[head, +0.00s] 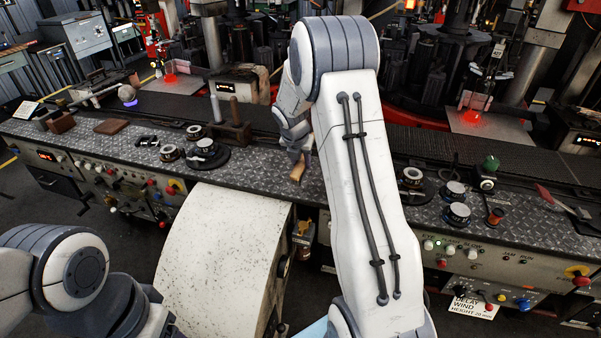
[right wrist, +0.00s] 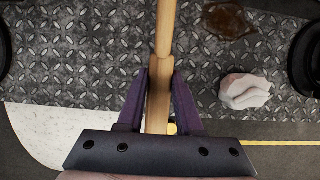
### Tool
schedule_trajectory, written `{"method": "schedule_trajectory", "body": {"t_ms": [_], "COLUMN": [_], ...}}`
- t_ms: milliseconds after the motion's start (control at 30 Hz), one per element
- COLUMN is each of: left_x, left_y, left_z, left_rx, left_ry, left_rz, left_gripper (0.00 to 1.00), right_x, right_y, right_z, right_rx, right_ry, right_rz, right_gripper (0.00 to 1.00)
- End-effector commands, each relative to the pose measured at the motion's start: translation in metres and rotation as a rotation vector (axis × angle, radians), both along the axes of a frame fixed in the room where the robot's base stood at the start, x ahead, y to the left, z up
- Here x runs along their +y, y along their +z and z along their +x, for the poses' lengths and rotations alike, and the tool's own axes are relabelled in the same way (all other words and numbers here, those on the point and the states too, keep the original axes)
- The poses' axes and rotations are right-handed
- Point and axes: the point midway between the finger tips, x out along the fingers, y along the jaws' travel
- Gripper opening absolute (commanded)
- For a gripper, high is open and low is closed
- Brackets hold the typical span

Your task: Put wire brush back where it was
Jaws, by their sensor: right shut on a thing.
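The wire brush shows as a light wooden handle (head: 297,173), partly hidden behind my right arm in the head view. My right gripper (right wrist: 160,86) is shut on this wooden handle (right wrist: 165,32) in the right wrist view, one finger on each side. The handle points away from the gripper over the diamond-plate bench top (right wrist: 95,65). Its bristles cannot be made out, and I cannot tell whether it touches the bench. My left arm is at the lower left of the head view; its gripper does not show.
A pale crumpled lump (right wrist: 244,91) and a brown stain (right wrist: 229,20) lie on the plate to the right of the handle. A wooden block with a grey cylinder (head: 235,112) stands left of my right gripper. A large pale drum (head: 222,250) is in front of the bench.

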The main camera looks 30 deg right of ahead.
Motion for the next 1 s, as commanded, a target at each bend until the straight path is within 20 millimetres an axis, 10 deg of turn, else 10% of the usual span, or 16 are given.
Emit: {"method": "schedule_trajectory", "body": {"t_ms": [667, 700, 767, 1000], "left_x": [0.000, 0.000, 0.000, 0.000], "left_y": [-0.004, -0.005, -0.004, -0.004], "left_z": [0.000, 0.000, 0.000, 0.000], "left_rx": [0.000, 0.000, 0.000, 0.000], "left_ry": [0.000, 0.000, 0.000, 0.000], "left_rz": [0.000, 0.000, 0.000, 0.000], "left_gripper": [0.64, 0.64, 0.64, 0.64], "right_x": [0.001, 0.001, 0.001, 0.001], "right_y": [-0.042, -0.044, -0.043, -0.043], "right_z": [0.001, 0.001, 0.001, 0.001], "right_rx": [0.000, 0.001, 0.001, 0.001], "right_ry": [-0.001, -0.001, -0.001, -0.001], "right_rz": [0.000, 0.000, 0.000, 0.000], "right_gripper": [0.00, 0.38, 0.61, 0.65]}}
